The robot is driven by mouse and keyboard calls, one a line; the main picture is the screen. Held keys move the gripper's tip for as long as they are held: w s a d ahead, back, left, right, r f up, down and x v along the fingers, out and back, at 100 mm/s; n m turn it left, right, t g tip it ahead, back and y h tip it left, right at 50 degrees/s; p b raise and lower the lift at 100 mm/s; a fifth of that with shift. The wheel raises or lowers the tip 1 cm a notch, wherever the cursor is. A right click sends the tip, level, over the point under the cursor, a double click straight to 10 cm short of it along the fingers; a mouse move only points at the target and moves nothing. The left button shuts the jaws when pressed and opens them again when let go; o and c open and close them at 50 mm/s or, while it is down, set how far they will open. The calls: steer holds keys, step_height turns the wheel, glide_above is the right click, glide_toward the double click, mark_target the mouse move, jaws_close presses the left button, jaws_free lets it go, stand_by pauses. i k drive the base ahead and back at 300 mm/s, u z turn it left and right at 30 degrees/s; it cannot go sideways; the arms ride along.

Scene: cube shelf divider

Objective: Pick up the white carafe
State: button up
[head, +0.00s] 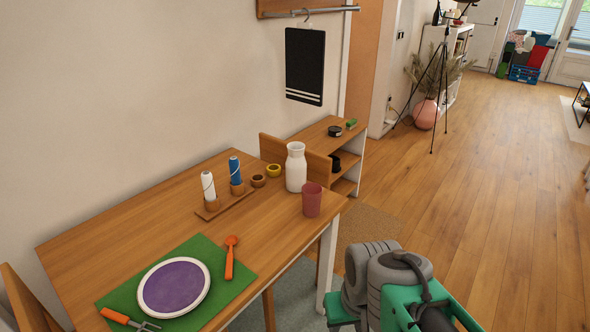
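The white carafe (296,168) stands upright near the far right end of the wooden table (130,220) in the head view. It has a narrow neck and a wide body. A dark pink cup (312,199) stands just in front of it, to the lower right. My arm shows at the bottom right, off the table's right side and apart from the carafe. The fingers of my gripper are not visible, so nothing shows of their opening.
Left of the carafe are small round bowls (274,170) and a wooden tray (212,212) with a white and a blue bottle (235,170). A purple plate (173,288) lies on a green mat (234,282). A chair back and low shelf (320,134) stand behind. Floor at right is clear.

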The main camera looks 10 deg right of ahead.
mark_target(296, 164)
steer(key=z, duration=0.9)
steer(key=i, duration=1.15)
steer(key=u, duration=2.4)
steer(key=i, duration=0.5)
steer(key=z, duration=0.05)
